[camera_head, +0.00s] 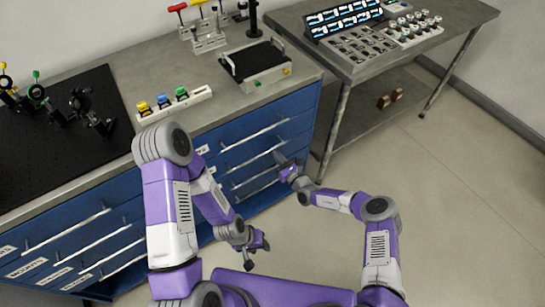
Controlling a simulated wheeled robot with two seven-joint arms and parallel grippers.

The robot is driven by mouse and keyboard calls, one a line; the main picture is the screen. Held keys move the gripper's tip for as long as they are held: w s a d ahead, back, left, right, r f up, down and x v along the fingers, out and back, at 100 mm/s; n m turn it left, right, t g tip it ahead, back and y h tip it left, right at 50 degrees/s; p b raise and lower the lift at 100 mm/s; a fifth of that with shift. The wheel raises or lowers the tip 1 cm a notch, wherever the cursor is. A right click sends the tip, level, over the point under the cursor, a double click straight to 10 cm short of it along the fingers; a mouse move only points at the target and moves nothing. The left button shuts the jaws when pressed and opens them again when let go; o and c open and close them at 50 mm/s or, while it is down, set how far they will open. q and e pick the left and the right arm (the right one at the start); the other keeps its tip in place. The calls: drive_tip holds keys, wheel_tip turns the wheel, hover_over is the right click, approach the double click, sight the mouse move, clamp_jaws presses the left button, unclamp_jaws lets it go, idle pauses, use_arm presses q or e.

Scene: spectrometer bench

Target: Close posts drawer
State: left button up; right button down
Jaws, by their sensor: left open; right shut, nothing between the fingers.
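A blue drawer cabinet stands under the bench. Its right bank of drawers (240,160) has long silver handles and small white labels too small to read, so I cannot tell which is the posts drawer. No drawer in that bank clearly stands far out. My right gripper (284,163) is shut and empty, close in front of the right end of these drawers; whether it touches one is unclear. My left gripper (258,252) is open and empty, lower down in front of the cabinet. My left arm hides the middle of the cabinet front.
The left bank of drawers (80,240) looks shut. On the bench are a black breadboard (80,150) with optics, a white holder (175,104) with coloured pieces and a black-topped tray (256,62). A metal side table (420,40) stands right. The floor (450,200) at right is clear.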

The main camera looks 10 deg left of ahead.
drive_tip(key=shift+w+d+r, duration=0.1)
drive_tip(key=shift+w+r, duration=0.2)
drive_tip(key=p+v, duration=0.6)
drive_tip(key=v, duration=0.8)
drive_tip(key=shift+s+f, duration=0.3)
drive_tip(key=shift+f, duration=0.05)
